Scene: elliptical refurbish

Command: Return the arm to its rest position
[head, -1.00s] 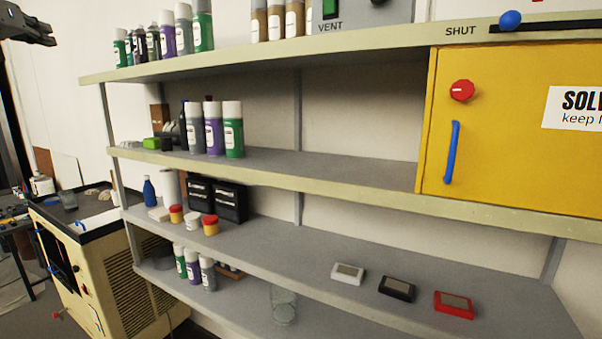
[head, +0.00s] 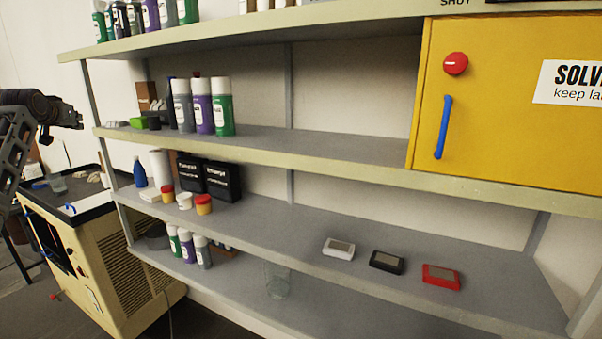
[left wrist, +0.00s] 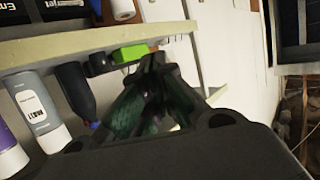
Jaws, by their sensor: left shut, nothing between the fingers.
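My left arm comes in from the left edge of the head view. Its gripper (head: 78,117) is dark, shut and empty, in the air left of the shelving. In the left wrist view the gripper's fingers (left wrist: 152,82) are together, with nothing between them. A shelf edge shows beyond them there. My right gripper is in neither view.
The shelf unit (head: 330,158) fills the middle, holding spray cans (head: 203,108), black boxes (head: 222,180), three small devices (head: 386,261) and a yellow cabinet (head: 500,110). A cream machine (head: 110,260) stands lower left. A green block (left wrist: 130,53) lies near the shelf end.

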